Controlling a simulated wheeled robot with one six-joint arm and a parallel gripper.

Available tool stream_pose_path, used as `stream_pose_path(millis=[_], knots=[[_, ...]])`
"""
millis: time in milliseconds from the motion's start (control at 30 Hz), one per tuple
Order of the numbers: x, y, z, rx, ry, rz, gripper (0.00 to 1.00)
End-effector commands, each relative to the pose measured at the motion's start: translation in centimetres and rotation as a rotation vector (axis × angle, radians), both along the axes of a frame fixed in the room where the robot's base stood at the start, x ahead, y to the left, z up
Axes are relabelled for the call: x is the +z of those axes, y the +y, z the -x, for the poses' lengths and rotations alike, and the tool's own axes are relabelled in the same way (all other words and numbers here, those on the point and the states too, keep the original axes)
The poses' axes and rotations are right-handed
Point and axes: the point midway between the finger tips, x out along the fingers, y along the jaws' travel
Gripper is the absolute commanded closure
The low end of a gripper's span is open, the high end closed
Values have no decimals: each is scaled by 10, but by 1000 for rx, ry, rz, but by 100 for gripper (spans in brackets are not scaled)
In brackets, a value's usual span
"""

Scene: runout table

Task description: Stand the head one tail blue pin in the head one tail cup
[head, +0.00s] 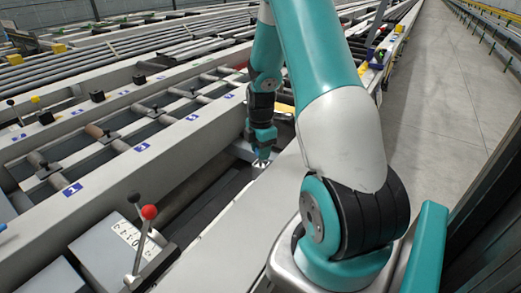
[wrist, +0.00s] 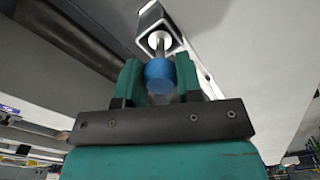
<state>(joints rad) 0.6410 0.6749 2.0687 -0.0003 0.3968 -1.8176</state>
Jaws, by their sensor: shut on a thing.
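My gripper (wrist: 159,66) shows in the wrist view with its two teal fingers on either side of the blue pin (wrist: 160,77). It is shut on the pin's blue head. The pin's grey shank points away from the fingers toward a pale round opening in a metal block, which looks like the cup (wrist: 147,22). The shank's end overlaps that opening; I cannot tell whether it is inside or just above it. In the head view my gripper (head: 262,157) points down over a small pale fitting beside the table rail; the pin cannot be made out there.
A long dark trough (head: 205,205) runs beside the gripper. Rails with numbered blue labels (head: 142,148) and rollers lie to the left. A red-knobbed lever (head: 149,212) stands at the front left. The floor walkway (head: 445,100) at right is clear.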

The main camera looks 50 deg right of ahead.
Motion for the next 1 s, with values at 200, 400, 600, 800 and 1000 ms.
stream_pose_path(millis=[200, 400, 600, 800, 1000], knots=[[-3, 0, 0, 0, 1, 0, 62], [-3, 0, 0, 0, 1, 0, 41], [0, 0, 0, 0, 0, 0, 41], [27, -1, -1, 0, -3, 2, 41], [72, -1, -1, 0, -4, 3, 41]])
